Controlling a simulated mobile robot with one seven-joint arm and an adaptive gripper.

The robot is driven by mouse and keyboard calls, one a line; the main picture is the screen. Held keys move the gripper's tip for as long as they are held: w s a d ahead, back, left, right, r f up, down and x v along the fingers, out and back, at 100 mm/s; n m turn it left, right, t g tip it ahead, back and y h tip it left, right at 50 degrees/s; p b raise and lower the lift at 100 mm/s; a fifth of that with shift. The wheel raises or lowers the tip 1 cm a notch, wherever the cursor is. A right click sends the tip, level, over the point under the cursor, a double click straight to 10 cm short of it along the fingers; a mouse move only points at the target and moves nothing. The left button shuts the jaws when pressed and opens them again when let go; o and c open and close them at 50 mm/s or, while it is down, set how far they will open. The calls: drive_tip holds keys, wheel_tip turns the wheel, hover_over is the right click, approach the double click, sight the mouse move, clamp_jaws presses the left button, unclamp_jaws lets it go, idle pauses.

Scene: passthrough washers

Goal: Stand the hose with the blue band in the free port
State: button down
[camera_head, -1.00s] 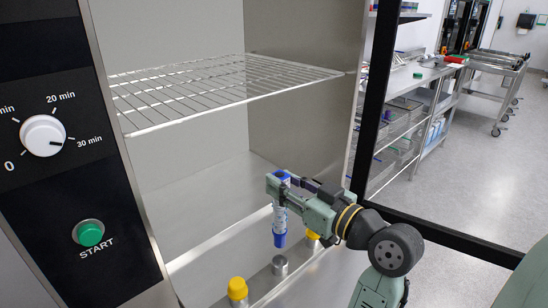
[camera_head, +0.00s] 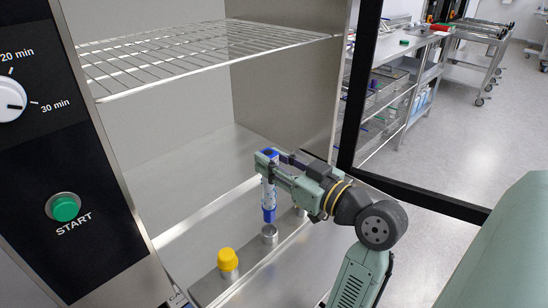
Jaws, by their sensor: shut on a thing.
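The hose (camera_head: 268,194) is a white tube with blue at its top and lower end. It stands upright in my gripper (camera_head: 268,166), which is shut on its upper part. The hose's lower end is right above the open metal port (camera_head: 269,235). Whether it touches the port's rim I cannot tell. A port with a yellow cap (camera_head: 228,261) stands to the left and nearer. Part of another metal port (camera_head: 300,211) shows behind, mostly hidden by my gripper.
The ports stand on a metal ledge at the washer chamber's front edge. A wire rack (camera_head: 190,55) spans the chamber above. The control panel with a green START button (camera_head: 64,207) is at left. A dark door frame (camera_head: 425,197) is at right.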

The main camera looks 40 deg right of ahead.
sight(273, 189)
drive_tip(key=shift+f+b, duration=2.55)
drive_tip(key=shift+f, duration=0.75)
drive_tip(key=shift+f+b, duration=0.5)
drive_tip(key=shift+b, duration=0.05)
drive_tip(key=c, duration=1.2)
unclamp_jaws()
drive_tip(key=s, duration=0.8)
drive_tip(key=s+d, duration=0.1)
drive_tip(key=s, duration=0.3)
drive_tip(key=s, duration=0.5)
drive_tip(key=shift+d, duration=0.15)
